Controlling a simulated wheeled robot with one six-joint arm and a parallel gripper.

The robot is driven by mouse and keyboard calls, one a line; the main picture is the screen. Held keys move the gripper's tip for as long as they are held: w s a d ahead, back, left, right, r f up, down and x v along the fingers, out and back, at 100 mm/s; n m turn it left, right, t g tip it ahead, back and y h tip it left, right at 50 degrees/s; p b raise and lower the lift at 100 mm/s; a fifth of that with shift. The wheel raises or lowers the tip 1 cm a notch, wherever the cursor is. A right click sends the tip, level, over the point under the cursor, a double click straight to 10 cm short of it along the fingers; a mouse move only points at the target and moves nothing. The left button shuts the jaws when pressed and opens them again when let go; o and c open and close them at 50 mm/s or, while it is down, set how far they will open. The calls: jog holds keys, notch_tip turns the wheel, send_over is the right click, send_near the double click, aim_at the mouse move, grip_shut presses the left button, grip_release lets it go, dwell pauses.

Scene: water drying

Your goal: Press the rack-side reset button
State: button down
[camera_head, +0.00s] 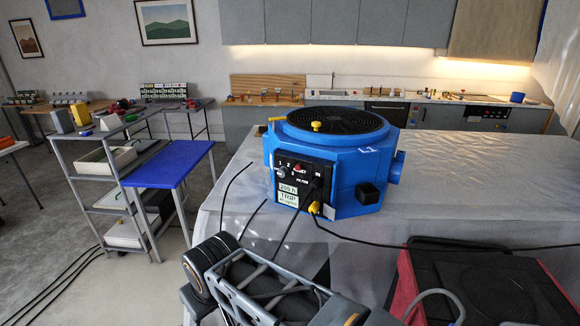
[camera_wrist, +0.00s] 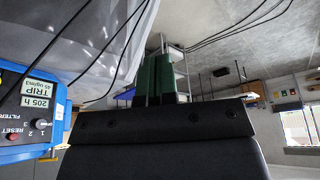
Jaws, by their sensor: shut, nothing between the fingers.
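A blue drying machine (camera_head: 345,160) with a round black grille on top stands on a sheet-covered surface. Its dark front panel (camera_head: 302,182) has a small red button (camera_head: 298,167), a knob and a display reading 205 h and TRIP. In the wrist view the panel (camera_wrist: 30,110) is upside down at the left edge, with a red button (camera_wrist: 13,137) next to the word RESET. My gripper (camera_wrist: 154,80) is shut and empty, its dark green fingers together, to the side of the panel and apart from it. In the head view my arm shows at the bottom, but the fingertips cannot be made out.
A grey shelf rack (camera_head: 118,190) with trays and a blue side table (camera_head: 168,164) stand at the left. Black cables (camera_head: 400,243) run across the sheet and floor. A red-and-black case (camera_head: 480,285) is at the front right. Open floor lies left of the covered surface.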

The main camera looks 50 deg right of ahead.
aim_at(299, 168)
jog(key=w+d+r+n+t+h, duration=0.1)
jog(key=w+d+r+t+h, duration=0.15)
jog(key=w+d+t, duration=0.55)
jog(key=w+d+r+t+h, duration=0.1)
jog(key=w+d+r+h, duration=0.15)
jog(key=w+d, duration=0.65)
jog(key=w+d+t+h, duration=0.1)
jog(key=w+d+h, duration=0.3)
jog(key=d+h, duration=0.3)
jog(key=s+d+m+g+h+b, duration=0.1)
jog(key=s+d+m+g+h, duration=0.2)
jog(key=h, duration=0.8)
jog(key=s+d+g, duration=0.2)
jog(key=s+d, duration=0.2)
jog(key=d, duration=0.1)
jog(key=shift+r+h, duration=0.3)
jog(key=shift+h, duration=0.1)
jog(key=shift+d, duration=0.1)
jog(key=shift+w+d, duration=0.3)
jog(key=shift+d, duration=1.1)
jog(key=shift+w+d, duration=0.35)
jog(key=shift+d, duration=1.1)
jog(key=shift+w+d, duration=0.3)
jog(key=shift+d, duration=1.1)
